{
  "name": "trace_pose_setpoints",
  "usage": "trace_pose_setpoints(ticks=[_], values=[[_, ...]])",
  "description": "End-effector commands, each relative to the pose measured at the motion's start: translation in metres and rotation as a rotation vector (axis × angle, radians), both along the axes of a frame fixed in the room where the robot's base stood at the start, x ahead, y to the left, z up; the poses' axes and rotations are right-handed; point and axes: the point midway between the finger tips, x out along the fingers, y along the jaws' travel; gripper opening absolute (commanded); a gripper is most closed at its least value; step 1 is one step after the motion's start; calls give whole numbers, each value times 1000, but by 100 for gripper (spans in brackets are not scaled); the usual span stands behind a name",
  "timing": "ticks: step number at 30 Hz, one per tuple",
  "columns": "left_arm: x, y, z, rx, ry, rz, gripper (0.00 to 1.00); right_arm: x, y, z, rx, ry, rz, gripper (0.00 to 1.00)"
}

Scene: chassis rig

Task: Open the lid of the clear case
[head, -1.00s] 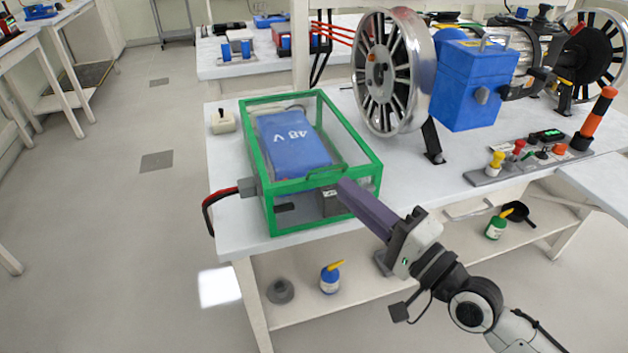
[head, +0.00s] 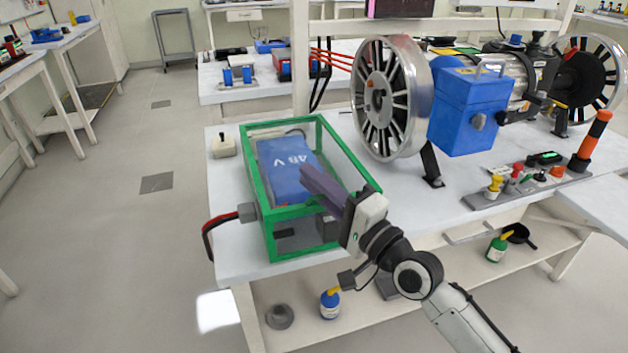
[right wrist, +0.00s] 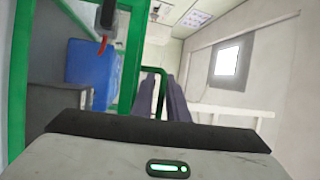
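The clear case (head: 268,240) has a green frame and see-through walls. It stands on the near left of the white bench, with a blue 48 V block (head: 285,165) inside. Its lid looks down, flat on the case. My right gripper (head: 322,186) reaches in from the lower right, with its purple fingers over the lid's front edge, hiding the handle in the head view. In the right wrist view the green lid handle (right wrist: 161,97) runs between the two close-set fingers, which look shut on it. My left gripper is not in view.
A spoked wheel (head: 392,98) and a blue box (head: 468,112) stand right of the case. A small pale switch box (head: 224,146) is left of it. Red and black cables (head: 221,222) leave the case's left side. Bottles stand on the shelf below.

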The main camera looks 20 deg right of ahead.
Motion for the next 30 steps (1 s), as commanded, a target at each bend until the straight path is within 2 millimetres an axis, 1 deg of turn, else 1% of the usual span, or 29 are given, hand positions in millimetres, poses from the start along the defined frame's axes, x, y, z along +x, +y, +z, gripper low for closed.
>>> trace_pose_setpoints(ticks=[2,3,5,17,30], values=[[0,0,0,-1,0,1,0,0,0,0,0,0,0,14],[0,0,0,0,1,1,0,0,0,0,0,0,0,10],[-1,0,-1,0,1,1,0,0,0,0,0,0,0,0],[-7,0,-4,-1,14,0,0,-1,0,0,1,0,0,0],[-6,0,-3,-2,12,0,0,-1,0,-1,0,1,0,0]])
